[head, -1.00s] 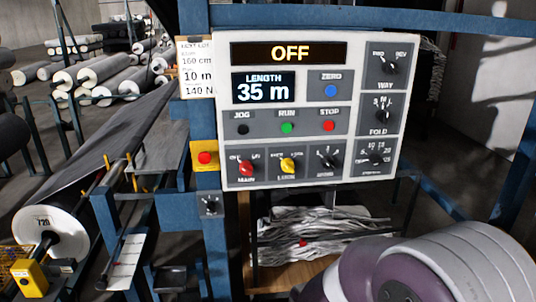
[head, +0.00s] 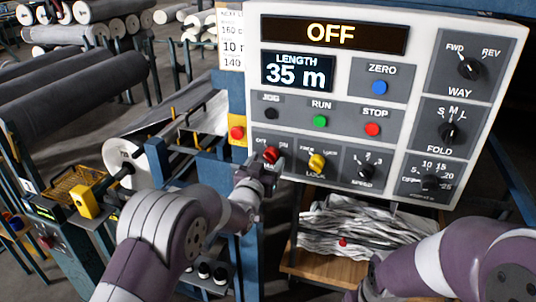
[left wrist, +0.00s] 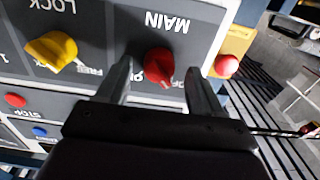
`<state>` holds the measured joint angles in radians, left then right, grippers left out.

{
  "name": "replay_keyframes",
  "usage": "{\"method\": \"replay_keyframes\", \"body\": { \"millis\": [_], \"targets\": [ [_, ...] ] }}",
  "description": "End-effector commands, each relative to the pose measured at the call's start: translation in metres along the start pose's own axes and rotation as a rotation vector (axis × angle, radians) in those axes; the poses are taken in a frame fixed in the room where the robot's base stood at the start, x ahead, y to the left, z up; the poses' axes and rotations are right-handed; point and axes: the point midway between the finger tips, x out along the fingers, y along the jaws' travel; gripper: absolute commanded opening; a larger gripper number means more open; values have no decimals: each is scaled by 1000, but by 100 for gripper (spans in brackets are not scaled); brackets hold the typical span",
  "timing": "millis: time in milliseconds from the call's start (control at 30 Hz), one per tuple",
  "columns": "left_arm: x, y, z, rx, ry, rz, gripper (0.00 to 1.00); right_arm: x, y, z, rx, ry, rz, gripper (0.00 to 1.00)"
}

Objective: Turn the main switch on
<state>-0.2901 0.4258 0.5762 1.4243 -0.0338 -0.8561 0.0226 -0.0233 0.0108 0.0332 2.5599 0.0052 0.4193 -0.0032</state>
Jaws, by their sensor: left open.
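The red main switch (head: 271,155) is a rotary knob at the lower left of the white control panel (head: 420,22). The panel's display (head: 333,34) reads OFF. In the left wrist view the red main switch (left wrist: 159,67) shows upside down, between the two fingers of my left gripper (left wrist: 158,75). The fingers are apart, one on each side of the knob, and I cannot tell whether they touch it. In the head view my left gripper (head: 262,172) is just below the knob. My right arm shows at the lower right; its gripper is out of view.
The yellow lock knob (head: 317,162) is right of the main switch. A red button on a yellow box (head: 237,131) is close on its left. Jog, run and stop buttons (head: 320,121) are above. A shelf with crumpled strips (head: 360,228) is below the panel.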

Motion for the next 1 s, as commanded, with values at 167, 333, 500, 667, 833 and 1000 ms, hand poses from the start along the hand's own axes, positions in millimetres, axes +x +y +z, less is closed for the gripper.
{"method": "replay_keyframes", "body": {
  "millis": [167, 333, 500, 667, 833, 1000],
  "targets": [
    [14, 0, 0, 0, -1, 0, 66, -5, 0, 0, 0, 0, 0, 43],
    [16, 0, 0, 0, 0, 0, 66, -5, 0, 0, 0, 0, 0, 43],
    [16, 0, 0, 0, 0, 0, 47, -5, 0, 0, 0, 0, 0, 43],
    [16, 0, 0, 0, 0, 0, 11, -5, 0, 0, 0, 0, 0, 43],
    [16, 0, 1, 7, 0, 0, 11, -2, 0, 0, 0, 0, 0, 43],
    [16, 0, 4, 54, 0, -1, 11, 7, 0, 1, 0, 0, 0, 43]
  ]
}}
